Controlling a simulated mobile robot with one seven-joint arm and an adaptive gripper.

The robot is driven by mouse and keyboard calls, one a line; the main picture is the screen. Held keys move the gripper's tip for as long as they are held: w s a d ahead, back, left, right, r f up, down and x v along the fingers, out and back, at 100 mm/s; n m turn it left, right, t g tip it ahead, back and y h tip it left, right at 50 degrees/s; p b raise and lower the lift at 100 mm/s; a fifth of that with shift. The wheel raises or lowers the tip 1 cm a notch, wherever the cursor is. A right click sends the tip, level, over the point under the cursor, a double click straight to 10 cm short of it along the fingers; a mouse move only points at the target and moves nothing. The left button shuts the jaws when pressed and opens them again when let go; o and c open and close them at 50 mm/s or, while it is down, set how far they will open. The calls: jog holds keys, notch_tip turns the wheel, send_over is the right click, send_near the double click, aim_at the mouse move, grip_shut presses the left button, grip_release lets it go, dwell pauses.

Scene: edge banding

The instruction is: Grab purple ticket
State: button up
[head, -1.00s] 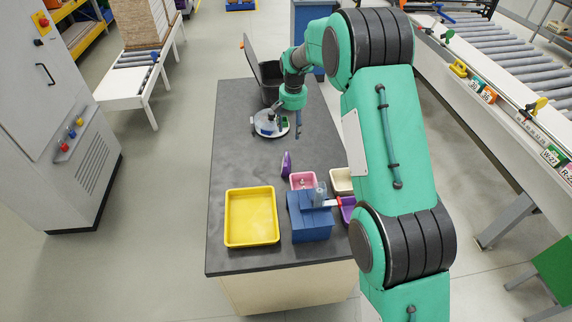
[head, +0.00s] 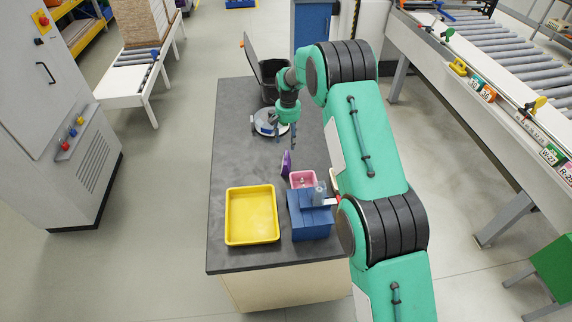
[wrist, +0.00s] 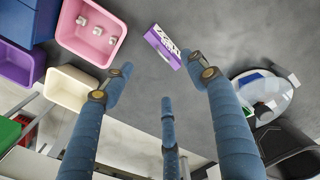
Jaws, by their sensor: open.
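The purple ticket (head: 286,163) stands on the dark table in the head view, right of the yellow tray's far end. In the wrist view the purple ticket (wrist: 163,46) shows its purple face with a white patch and dark print, near the top middle. My gripper (head: 285,138) is above the table, just beyond the ticket in the head view. In the wrist view my gripper (wrist: 160,78) has its blue fingers spread apart with nothing between them. The ticket lies past the fingertips and appears untouched.
A yellow tray (head: 250,215), a blue block-like holder (head: 310,222) and a pink bin (head: 302,179) stand near the ticket. A cream bin (wrist: 71,87) and purple bin (wrist: 15,63) show beside the pink one. A round device (head: 265,125) and black bin (head: 270,78) stand farther back.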

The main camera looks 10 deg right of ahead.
aim_at(288, 157)
jog(key=shift+f, duration=4.15)
jog(key=shift+f, duration=0.1)
jog(key=shift+f, duration=2.5)
jog(key=c, duration=0.9)
